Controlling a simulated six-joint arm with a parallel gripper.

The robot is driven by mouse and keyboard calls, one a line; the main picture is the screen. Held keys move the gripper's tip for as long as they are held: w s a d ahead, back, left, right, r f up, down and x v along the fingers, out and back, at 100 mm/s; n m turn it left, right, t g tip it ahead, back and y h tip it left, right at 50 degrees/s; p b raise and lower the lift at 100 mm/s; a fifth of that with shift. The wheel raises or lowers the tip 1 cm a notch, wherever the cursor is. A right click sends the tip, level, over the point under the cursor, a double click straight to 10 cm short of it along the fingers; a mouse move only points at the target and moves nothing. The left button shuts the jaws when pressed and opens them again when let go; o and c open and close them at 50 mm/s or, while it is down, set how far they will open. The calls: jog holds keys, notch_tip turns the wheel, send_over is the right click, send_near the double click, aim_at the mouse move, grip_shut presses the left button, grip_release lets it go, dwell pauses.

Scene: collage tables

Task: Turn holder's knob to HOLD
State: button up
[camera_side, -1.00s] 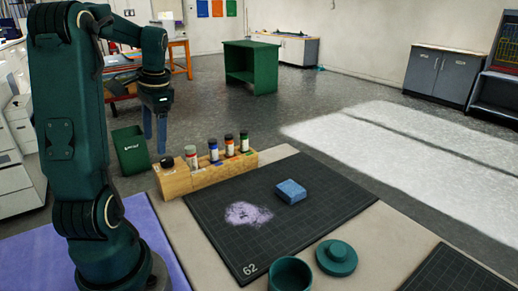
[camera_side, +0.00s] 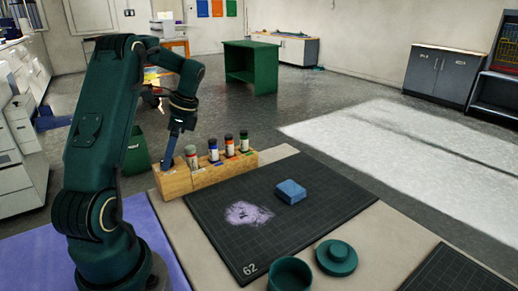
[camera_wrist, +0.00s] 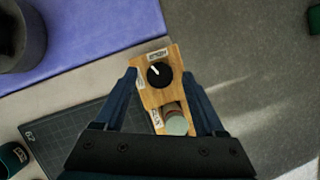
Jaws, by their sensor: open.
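The wooden holder (camera_side: 208,176) stands at the back-left edge of the table, with several capped bottles in a row. In the wrist view, its black round knob (camera_wrist: 160,78) sits on the end block, and its white pointer mark aims up-left. A white label (camera_wrist: 157,55) lies beyond the knob and seems to read HOLD; another label (camera_wrist: 139,79) lies at its left. My gripper (camera_side: 167,166) is low at that end of the holder. In the wrist view my open gripper (camera_wrist: 159,75) has one finger on each side of the knob, with gaps. The side view hides the knob.
A bottle (camera_wrist: 176,122) stands close to the knob in the wrist view. A black cutting mat (camera_side: 305,220) with a blue block (camera_side: 290,191) lies right of the holder. A green pot (camera_side: 290,275) and its lid (camera_side: 337,257) are in front.

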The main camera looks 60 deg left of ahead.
jog(key=shift+f, duration=0.2)
grip_shut()
jog(key=shift+s+d+m+t+y, duration=0.15)
jog(key=shift+m+y, duration=0.25)
jog(key=shift+m, duration=0.75)
jog(key=shift+w+a+m+t+y, duration=0.1)
jog(key=shift+m+t+y, duration=0.25)
jog(key=shift+m, duration=0.8)
grip_release()
jog(key=shift+d, duration=0.1)
jog(key=shift+v, duration=2.6)
